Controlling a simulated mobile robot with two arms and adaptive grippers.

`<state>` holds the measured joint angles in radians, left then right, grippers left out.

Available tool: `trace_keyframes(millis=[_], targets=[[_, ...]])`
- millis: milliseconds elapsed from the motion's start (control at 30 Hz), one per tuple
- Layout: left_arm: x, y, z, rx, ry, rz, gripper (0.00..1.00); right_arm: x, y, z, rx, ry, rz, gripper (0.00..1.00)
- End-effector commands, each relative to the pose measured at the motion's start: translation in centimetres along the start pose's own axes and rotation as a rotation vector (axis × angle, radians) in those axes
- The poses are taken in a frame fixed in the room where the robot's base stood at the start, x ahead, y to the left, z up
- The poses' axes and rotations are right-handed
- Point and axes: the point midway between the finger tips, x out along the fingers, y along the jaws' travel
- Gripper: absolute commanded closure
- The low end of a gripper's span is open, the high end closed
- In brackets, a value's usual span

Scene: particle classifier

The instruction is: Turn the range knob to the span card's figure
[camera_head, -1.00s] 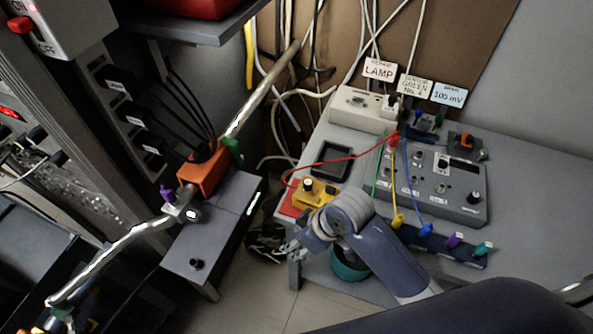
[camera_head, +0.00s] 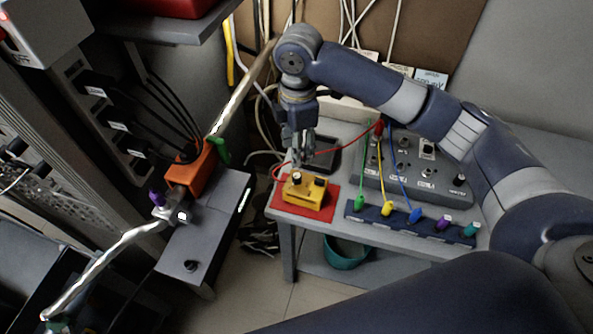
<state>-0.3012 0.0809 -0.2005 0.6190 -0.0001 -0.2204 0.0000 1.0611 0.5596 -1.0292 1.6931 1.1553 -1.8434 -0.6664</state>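A small yellow box (camera_head: 304,197) with dark knobs on top sits on a red mat at the table's front left corner. One knob (camera_head: 296,177) has a pale top; I cannot read any scale around it. My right gripper (camera_head: 299,162) points down just above this knob; contact and finger gap are too small to tell. The span card (camera_head: 431,78) stands at the back, partly behind my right arm; an earlier frame reads "100 mV" on it. A grey panel (camera_head: 405,183) with several knobs lies behind, partly hidden by my arm. My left gripper is not in view.
Green, yellow and blue leads run to a dark strip (camera_head: 395,222) along the table front. A red lead crosses behind my gripper beside a black tray (camera_head: 324,158). A teal bin (camera_head: 345,252) stands below. An orange box (camera_head: 191,172) is at left.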

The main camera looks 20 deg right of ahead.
Motion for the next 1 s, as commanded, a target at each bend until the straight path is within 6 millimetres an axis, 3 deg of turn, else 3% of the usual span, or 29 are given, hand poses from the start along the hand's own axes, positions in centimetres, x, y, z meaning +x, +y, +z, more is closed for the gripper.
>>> trace_keyframes(millis=[167,600,800,1000], targets=[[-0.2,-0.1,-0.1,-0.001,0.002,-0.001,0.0,1.3,0.0,0.2,-0.002,-0.005,-0.007,0.59],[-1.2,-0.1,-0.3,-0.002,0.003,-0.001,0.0,8.9,0.0,0.1,-0.001,-0.004,-0.003,0.59],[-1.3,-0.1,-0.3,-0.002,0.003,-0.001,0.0,10.4,0.0,0.1,-0.002,-0.002,-0.001,0.59],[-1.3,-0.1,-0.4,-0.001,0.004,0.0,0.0,10.6,0.0,0.1,-0.002,-0.003,0.0,0.59]])
